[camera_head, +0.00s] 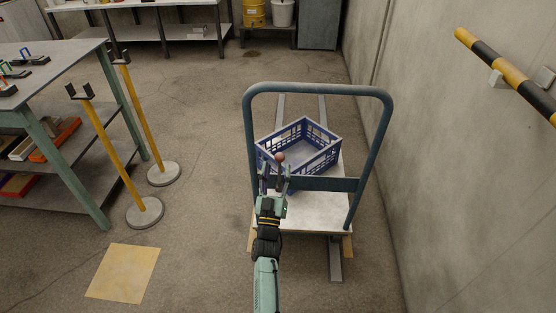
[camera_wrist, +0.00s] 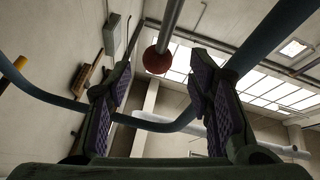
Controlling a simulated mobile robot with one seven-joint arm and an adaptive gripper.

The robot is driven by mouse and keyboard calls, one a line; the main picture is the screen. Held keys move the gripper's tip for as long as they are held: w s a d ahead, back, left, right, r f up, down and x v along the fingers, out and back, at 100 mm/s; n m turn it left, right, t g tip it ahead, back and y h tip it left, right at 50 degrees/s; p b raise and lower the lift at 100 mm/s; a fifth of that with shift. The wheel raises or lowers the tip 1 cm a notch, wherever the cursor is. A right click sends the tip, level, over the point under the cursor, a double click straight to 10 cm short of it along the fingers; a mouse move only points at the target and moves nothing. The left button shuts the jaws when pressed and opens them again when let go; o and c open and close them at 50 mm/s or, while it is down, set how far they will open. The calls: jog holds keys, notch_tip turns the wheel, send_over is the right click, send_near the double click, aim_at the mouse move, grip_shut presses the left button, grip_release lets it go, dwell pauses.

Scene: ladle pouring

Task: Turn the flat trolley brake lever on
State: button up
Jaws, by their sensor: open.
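The flat trolley (camera_head: 305,218) has a pale deck and a blue-grey tube handle (camera_head: 318,89). Its brake lever ends in a reddish ball knob (camera_head: 280,157), seen at the tips of my gripper in the head view. In the wrist view the knob (camera_wrist: 157,60) sits on a grey rod, in the gap between my two purple-padded fingers. My gripper (camera_head: 275,176) is open around or just short of the knob, and I see no clear contact. The lever's lower part is hidden behind my gripper in the head view.
A blue crate (camera_head: 322,148) stands on the trolley deck behind the lever. The handle's crossbar (camera_head: 327,184) is close to my gripper's right. Yellow posts (camera_head: 107,150) and a workbench (camera_head: 70,75) stand left. A striped bar (camera_head: 500,66) is on the right wall.

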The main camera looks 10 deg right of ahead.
jog(key=v, duration=0.7)
jog(key=shift+s, duration=0.1)
